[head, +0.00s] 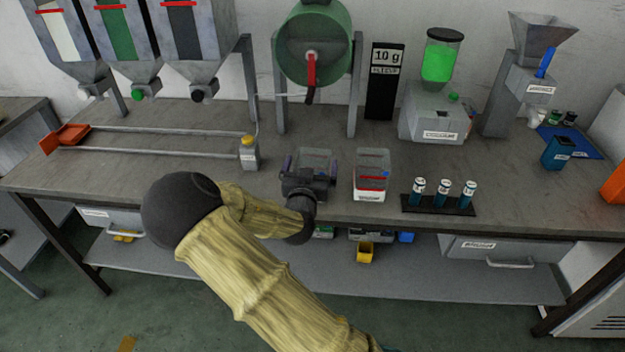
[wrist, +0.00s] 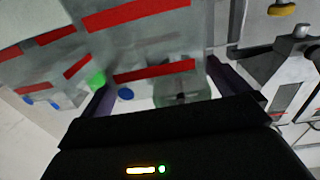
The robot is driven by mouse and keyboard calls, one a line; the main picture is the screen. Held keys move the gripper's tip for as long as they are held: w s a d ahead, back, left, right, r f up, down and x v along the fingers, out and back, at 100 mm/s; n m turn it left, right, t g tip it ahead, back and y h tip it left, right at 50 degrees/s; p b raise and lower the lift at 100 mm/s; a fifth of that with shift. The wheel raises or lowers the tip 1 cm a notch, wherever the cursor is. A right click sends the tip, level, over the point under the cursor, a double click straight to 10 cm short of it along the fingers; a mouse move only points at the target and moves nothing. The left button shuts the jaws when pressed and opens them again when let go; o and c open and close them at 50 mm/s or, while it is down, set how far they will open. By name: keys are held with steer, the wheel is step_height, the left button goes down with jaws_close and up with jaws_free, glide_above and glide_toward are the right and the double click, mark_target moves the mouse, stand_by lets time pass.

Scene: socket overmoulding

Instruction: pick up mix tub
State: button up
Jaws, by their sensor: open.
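A clear, open-topped tub (head: 316,156) stands on the bench behind my gripper, its lower part hidden by the gripper. A second clear tub (head: 372,160), with a red line and pale contents low down, stands just to its right. I cannot tell from markings which is the mix tub. My gripper (head: 311,166) is open, its two dark fingers on either side of the first tub. In the wrist view, my gripper's fingers (wrist: 163,92) stand wide apart, with a blurred clear shape (wrist: 182,88) between them, probably that tub. Contact is not visible.
A black rack (head: 438,206) with three vials stands right of the tubs. A small yellow-capped container (head: 249,154) stands left, by the rails (head: 160,142). A green drum (head: 312,42) hangs behind, beside a "10 g" sign (head: 384,80). The bench's front left is clear.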

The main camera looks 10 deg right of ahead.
steer(key=x, duration=0.3)
stand_by(0.5)
steer(key=c, duration=1.1)
steer(key=shift+c, duration=0.2)
step_height(320, 180, up, 10)
steer(key=shift+p, duration=0.4)
